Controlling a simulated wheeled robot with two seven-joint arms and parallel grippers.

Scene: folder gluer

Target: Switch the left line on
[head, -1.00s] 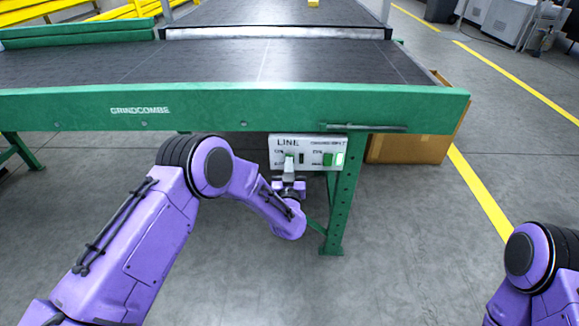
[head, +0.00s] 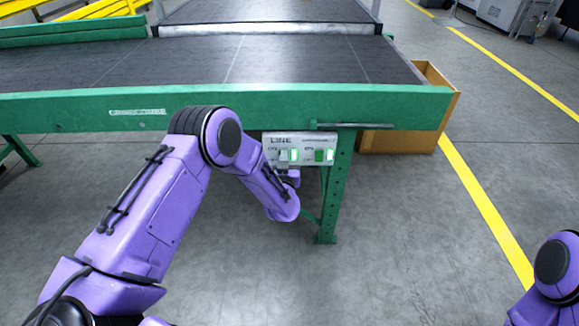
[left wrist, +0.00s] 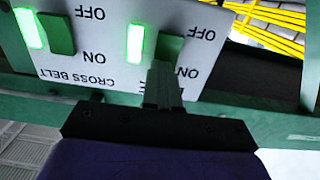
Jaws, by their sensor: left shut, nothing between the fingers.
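The white control panel (head: 268,150) hangs under the green conveyor frame. It has a left switch under a "LINE" label and a right "CROSS BELT" switch (head: 319,155). In the left wrist view the panel is upside down; the green line switch (left wrist: 170,48) has a brightly lit green lamp (left wrist: 135,44) beside it. My left gripper (left wrist: 164,72) is shut and empty, its fingertips at the ON end of the line switch, seemingly touching it and hiding part of its label. In the head view my left forearm and wrist cover the panel's lower left. My right gripper is out of view.
The cross belt lamp (left wrist: 28,28) is also lit. A green table leg (head: 335,195) stands just right of the panel. An open cardboard box (head: 400,142) sits on the floor farther right.

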